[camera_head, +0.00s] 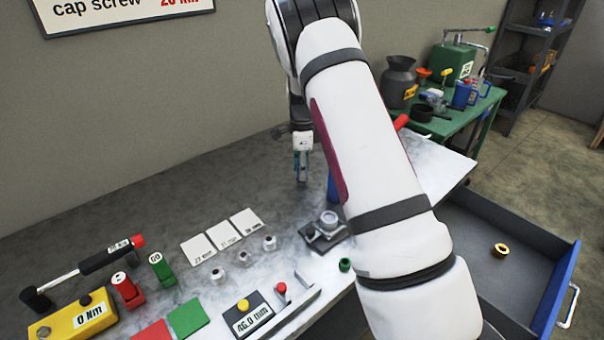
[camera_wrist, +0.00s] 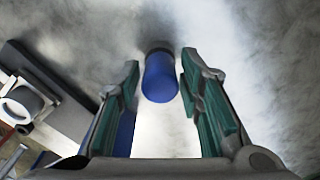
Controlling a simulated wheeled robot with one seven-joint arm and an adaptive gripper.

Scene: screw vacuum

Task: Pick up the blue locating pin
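A blue cylinder that looks like the locating pin (camera_wrist: 160,78) shows in the wrist view, with a dark end at its top. It lies between the fingertips of my gripper (camera_wrist: 160,68), with a narrow gap on each side. The teal-padded fingers are open. In the head view my gripper (camera_head: 302,167) points down over the back of the workbench. A blue piece (camera_head: 333,187) shows there just right of it, partly hidden by my arm. I cannot tell whether it is the same pin. Another blue strip (camera_wrist: 125,133) shows beside the left finger in the wrist view.
The grey workbench (camera_head: 130,225) holds a metal fixture (camera_head: 325,228), several small sockets and white cards (camera_head: 220,235) near its middle. A torque wrench (camera_head: 95,262) lies at left. An open drawer (camera_head: 530,250) with a brass ring (camera_head: 501,250) is at right. The bench left of my gripper is clear.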

